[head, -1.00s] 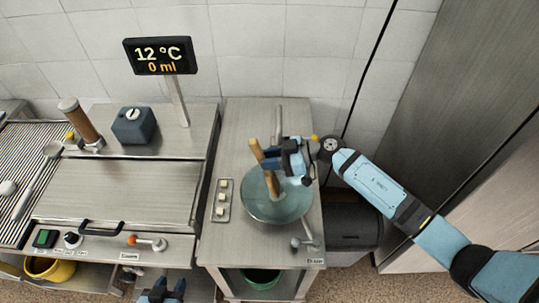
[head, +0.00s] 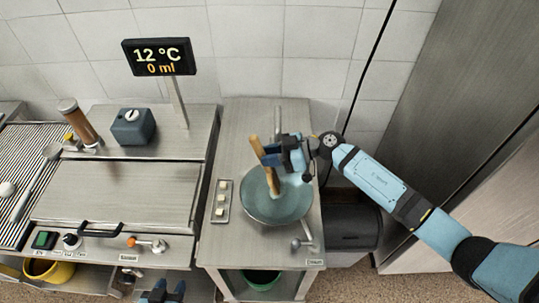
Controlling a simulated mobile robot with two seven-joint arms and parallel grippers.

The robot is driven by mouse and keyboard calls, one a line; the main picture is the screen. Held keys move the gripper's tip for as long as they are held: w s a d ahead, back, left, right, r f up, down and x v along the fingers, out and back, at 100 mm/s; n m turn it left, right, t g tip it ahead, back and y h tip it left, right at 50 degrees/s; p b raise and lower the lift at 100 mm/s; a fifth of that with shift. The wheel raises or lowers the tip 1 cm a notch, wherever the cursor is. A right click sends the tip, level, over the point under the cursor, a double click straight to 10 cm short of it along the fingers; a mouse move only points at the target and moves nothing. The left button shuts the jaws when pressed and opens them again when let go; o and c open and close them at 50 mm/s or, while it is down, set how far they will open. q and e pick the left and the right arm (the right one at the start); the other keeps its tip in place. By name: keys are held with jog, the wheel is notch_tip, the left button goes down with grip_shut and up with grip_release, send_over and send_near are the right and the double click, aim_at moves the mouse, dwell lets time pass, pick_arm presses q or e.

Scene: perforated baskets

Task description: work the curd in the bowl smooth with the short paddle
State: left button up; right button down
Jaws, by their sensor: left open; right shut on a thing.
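The bowl (head: 262,208) is a wide, round, blue-green vessel on the steel side table. The short paddle (head: 272,180) is wooden and stands tilted in the bowl, its lower end inside. My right gripper (head: 270,158) is shut on the paddle's upper part, above the bowl. The curd in the bowl is hard to make out; pale matter shows around the paddle's foot, partly hidden by the paddle and gripper. My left gripper (head: 164,292) is at the bottom edge, low in front of the counter, open and away from the bowl.
A small tray (head: 222,214) with several pale pieces lies left of the bowl. A metal lever (head: 303,243) is at the table's front right. A display (head: 159,57) reads 12 °C and 0 ml. A dark bin (head: 352,225) stands to the right. The table behind the bowl is mostly clear.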

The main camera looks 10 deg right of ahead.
jog(key=shift+w+d+f, duration=0.1)
jog(key=shift+w+d, duration=0.05)
jog(key=shift+w, duration=0.8)
jog(key=shift+s, duration=0.1)
jog(key=shift+s+a+f, duration=0.1)
jog(key=shift+s, duration=0.4)
jog(key=shift+s+a+f, duration=0.1)
jog(key=shift+s, duration=0.35)
jog(key=shift+w, duration=0.15)
jog(key=shift+w+d+r, duration=0.1)
jog(key=shift+w+d, duration=0.15)
jog(key=shift+w, duration=0.55)
jog(key=shift+s+r, duration=0.15)
